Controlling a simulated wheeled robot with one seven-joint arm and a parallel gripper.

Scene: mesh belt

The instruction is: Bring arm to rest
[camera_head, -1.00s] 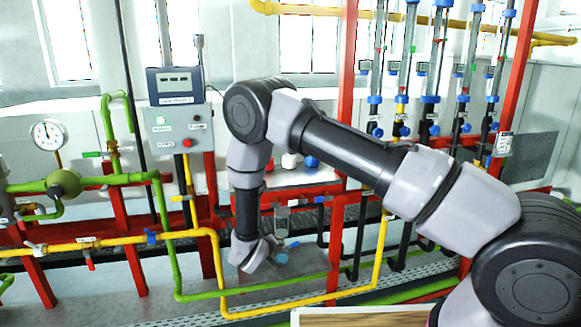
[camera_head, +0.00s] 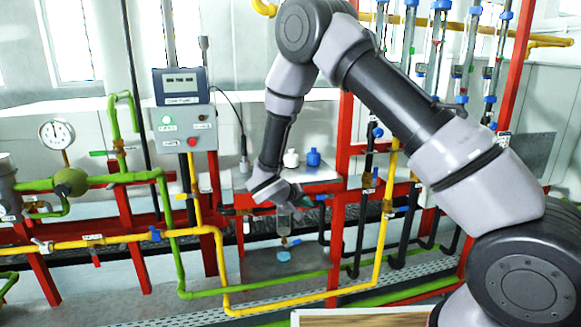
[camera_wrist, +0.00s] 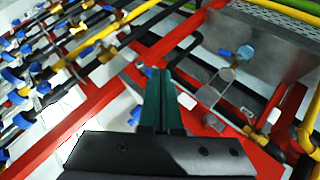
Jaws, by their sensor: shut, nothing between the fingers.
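My arm reaches in from the lower right of the head view, its elbow raised near the top and its forearm hanging down. My gripper (camera_wrist: 158,73) shows in the wrist view with its two dark green fingers together and nothing between them. In the head view the wrist end is in front of the red pipe frame, left of the middle, and the fingers are too small to make out clearly there. The gripper appears to hold nothing.
A control box (camera_head: 184,128) stands on a red post left of the arm. Yellow pipe (camera_head: 120,239) and green pipe (camera_head: 172,258) run low across the front. White and blue bottles (camera_head: 314,158) stand on a shelf beside the forearm. Clear tubes (camera_head: 440,40) with blue fittings line the right.

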